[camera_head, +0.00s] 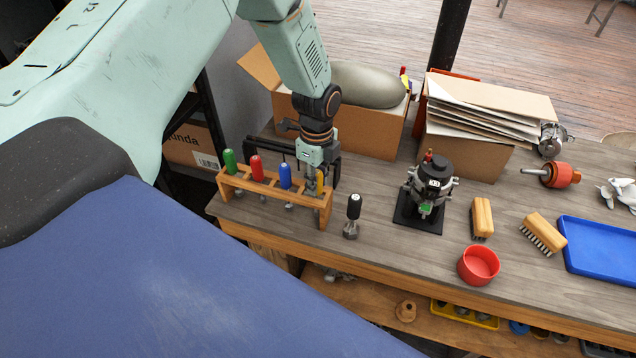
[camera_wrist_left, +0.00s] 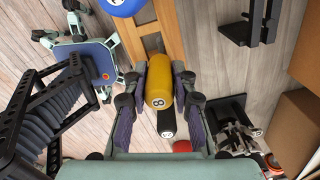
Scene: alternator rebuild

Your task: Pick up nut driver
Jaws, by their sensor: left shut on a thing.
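In the head view a wooden rack (camera_head: 262,188) stands at the left end of the workbench. It holds nut drivers with green (camera_head: 230,158), red (camera_head: 257,167), blue (camera_head: 285,176) and yellow (camera_head: 320,183) handles. My left gripper (camera_head: 314,182) is over the rack's right end, at the yellow-handled driver. In the left wrist view the yellow handle (camera_wrist_left: 158,84), marked 8, sits between the two fingers of my left gripper (camera_wrist_left: 160,98), which is shut on it. The driver's lower part is hidden. My right gripper is not in view.
A black-handled tool (camera_head: 353,212) stands upright just right of the rack. An alternator assembly (camera_head: 430,184) sits on a black base. Brushes (camera_head: 482,218), a red bowl (camera_head: 478,266) and a blue tray (camera_head: 605,252) lie farther right. Cardboard boxes (camera_head: 365,132) stand behind.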

